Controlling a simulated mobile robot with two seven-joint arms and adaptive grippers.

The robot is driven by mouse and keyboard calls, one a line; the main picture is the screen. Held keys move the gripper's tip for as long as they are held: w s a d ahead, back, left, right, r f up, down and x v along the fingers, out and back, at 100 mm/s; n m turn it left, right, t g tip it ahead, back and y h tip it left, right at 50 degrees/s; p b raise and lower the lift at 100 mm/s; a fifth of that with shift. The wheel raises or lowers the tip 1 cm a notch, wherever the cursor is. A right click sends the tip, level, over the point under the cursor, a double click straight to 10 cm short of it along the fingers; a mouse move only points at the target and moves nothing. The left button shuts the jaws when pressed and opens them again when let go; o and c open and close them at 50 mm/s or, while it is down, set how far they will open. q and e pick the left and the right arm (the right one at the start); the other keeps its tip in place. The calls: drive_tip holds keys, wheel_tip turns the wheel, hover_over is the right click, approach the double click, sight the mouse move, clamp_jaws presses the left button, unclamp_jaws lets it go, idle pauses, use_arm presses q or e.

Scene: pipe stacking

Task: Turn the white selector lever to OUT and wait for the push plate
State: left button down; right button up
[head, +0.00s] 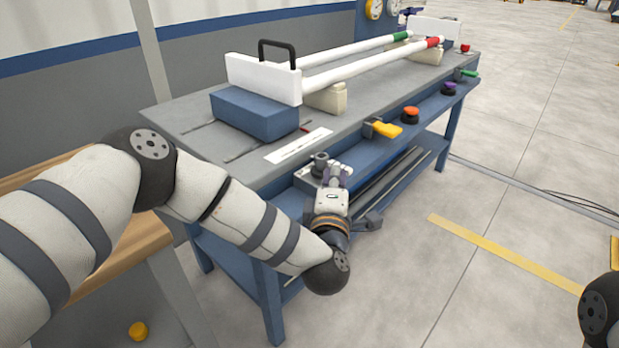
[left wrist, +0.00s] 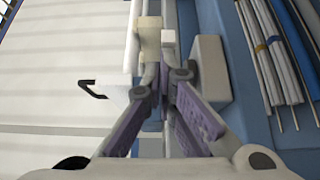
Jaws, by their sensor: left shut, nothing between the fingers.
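My left gripper (head: 335,172) is at the front edge of the workbench, beside a grey control box with a dark round knob (head: 320,160). Its purple fingers (left wrist: 165,85) are shut and empty. Small white parts (head: 345,168) show right by the fingers; the selector lever seems to be among them, but its setting and any contact cannot be told. The white push plate (head: 250,75) with a black handle (head: 277,45) stands upright on a blue block (head: 255,113) at the near end of the bench. The OUT marking is not readable. My right gripper is out of view.
Two white pipes (head: 360,66), with green and red bands, rest on cream supports (head: 325,98). A yellow lever (head: 388,130), an orange knob (head: 410,114) and a purple knob (head: 449,89) line the bench front. Pipes lie on the lower shelf.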

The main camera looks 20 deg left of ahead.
sight(352, 170)
use_arm(q)
drive_tip(key=shift+w+d+n+y+b, duration=0.45)
drive_tip(key=shift+w+d, duration=0.25)
drive_tip(key=shift+w, duration=0.2)
drive_tip(key=shift+w+d+n+y+b, duration=0.3)
drive_tip(key=shift+w+d+y, duration=0.25)
drive_tip(key=shift+w+d, duration=0.25)
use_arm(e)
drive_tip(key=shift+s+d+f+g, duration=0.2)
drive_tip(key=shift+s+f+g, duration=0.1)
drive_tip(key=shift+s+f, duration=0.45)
use_arm(q)
drive_tip(key=shift+w, duration=0.15)
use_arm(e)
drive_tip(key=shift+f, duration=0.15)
use_arm(q)
drive_tip(key=shift+f, duration=0.1)
